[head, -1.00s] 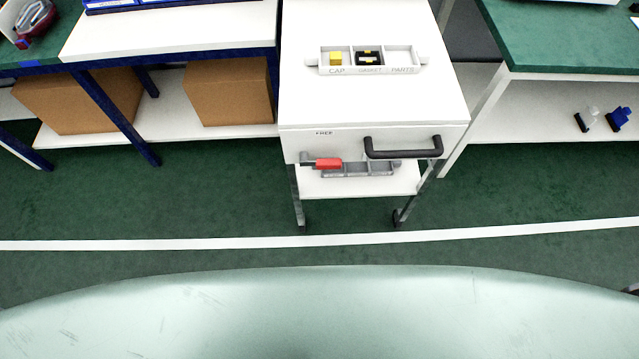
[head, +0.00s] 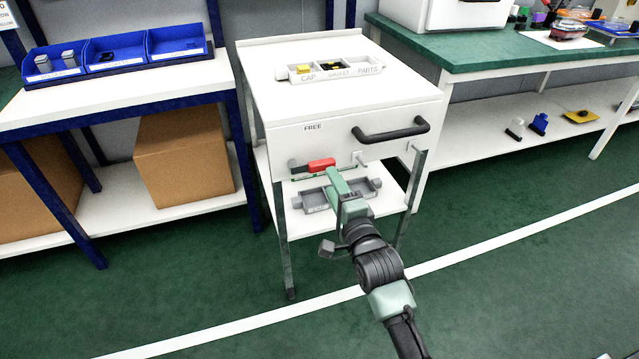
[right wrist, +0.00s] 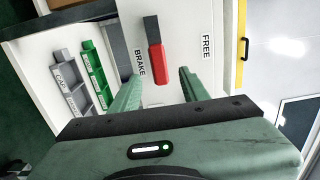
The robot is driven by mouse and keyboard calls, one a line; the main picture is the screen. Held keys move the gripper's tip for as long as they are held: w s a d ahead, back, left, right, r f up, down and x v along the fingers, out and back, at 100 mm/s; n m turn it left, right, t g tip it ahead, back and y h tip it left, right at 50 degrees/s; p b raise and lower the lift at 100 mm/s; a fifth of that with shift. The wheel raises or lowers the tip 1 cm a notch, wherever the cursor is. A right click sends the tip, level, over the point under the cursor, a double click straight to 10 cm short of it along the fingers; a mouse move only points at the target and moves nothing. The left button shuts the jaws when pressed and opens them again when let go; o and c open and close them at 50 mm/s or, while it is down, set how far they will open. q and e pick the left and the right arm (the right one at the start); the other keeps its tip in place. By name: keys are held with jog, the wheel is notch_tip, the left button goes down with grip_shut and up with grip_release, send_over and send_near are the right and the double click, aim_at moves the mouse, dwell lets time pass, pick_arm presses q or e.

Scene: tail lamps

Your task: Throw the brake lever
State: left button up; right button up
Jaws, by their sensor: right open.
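The brake lever (head: 321,164) is a red grip on a grey arm, on the front of the white cart (head: 290,139) below its black handle. It lies about level in the head view, red end to the right. My right gripper (head: 337,180) is at the lever's red end, fingers toward the cart front. In the right wrist view the lever (right wrist: 158,62) lies between the words BRAKE and FREE. The open fingers of the right gripper (right wrist: 160,80) stand on either side of its red end; contact cannot be told. My left gripper is out of view.
A black drawer handle (head: 390,131) sticks out above the lever. A grey tray (head: 313,198) lies on the cart's lower shelf. A sectioned tray (head: 335,70) sits on top. A blue-legged bench (head: 150,88) stands left, a green-topped bench (head: 480,50) right.

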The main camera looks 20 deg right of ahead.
aim_at(324, 169)
jog(key=w+b, duration=0.1)
jog(key=w, duration=0.5)
jog(key=shift+w+a, duration=0.1)
jog(key=shift+w, duration=0.25)
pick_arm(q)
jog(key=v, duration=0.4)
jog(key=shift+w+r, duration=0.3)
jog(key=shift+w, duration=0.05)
pick_arm(e)
grip_shut()
jog(key=shift+f, duration=0.15)
